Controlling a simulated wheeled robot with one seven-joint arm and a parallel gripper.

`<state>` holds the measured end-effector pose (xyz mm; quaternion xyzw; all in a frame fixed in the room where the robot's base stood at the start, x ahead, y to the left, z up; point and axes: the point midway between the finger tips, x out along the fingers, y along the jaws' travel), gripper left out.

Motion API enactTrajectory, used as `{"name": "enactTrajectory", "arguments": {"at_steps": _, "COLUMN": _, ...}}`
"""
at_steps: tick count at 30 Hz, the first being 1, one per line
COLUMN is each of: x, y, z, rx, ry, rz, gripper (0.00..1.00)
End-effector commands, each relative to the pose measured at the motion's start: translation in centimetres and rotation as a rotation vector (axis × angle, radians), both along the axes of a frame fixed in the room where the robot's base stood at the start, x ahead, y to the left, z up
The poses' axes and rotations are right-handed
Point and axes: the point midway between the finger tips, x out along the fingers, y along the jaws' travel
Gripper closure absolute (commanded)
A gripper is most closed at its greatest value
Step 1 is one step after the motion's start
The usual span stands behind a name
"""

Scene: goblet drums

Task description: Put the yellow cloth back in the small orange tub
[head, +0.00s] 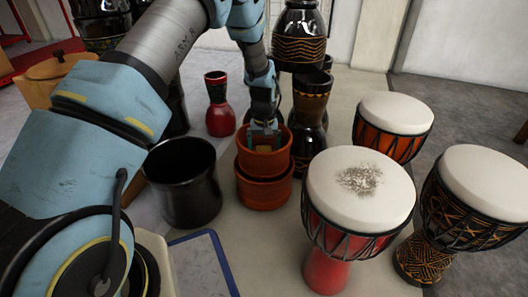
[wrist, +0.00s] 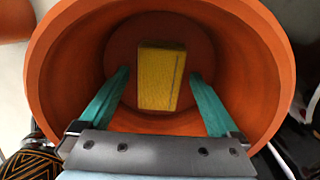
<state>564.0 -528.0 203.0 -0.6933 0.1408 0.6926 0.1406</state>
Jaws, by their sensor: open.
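The yellow cloth (wrist: 161,76) is a flat, folded-looking rectangle inside the orange tub (wrist: 272,75), seen from above in the wrist view against the tub's floor. My gripper (wrist: 159,75) is open, its two teal fingers reaching into the tub on either side of the cloth with a gap at each side. In the head view my gripper (head: 264,132) points down into the top of the orange tub (head: 264,163), where a bit of yellow shows. I cannot tell how far the fingertips are above the cloth.
The tub stands on another orange pot (head: 264,194). A black bucket (head: 184,190) is close at left, a white-topped goblet drum (head: 325,195) close at right. Dark goblet drums (head: 311,100) stand right behind. A blue-edged board (head: 198,265) lies in front.

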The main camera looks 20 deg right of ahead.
Motion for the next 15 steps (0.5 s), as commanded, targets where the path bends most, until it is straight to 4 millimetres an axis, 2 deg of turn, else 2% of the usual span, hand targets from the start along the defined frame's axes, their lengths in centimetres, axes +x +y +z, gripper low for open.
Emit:
{"name": "enactTrajectory", "arguments": {"at_steps": 7, "x": 0.0, "y": 0.0, "z": 0.6, "rx": 0.000, "ry": -0.001, "rz": 0.000, "gripper": 0.03}}
{"name": "enactTrajectory", "arguments": {"at_steps": 11, "x": 0.0, "y": 0.0, "z": 2.7, "rx": -0.002, "ry": -0.001, "rz": 0.000, "gripper": 0.03}}
{"name": "enactTrajectory", "arguments": {"at_steps": 15, "x": 0.0, "y": 0.0, "z": 5.8, "rx": 0.000, "ry": -0.001, "rz": 0.000, "gripper": 0.03}}
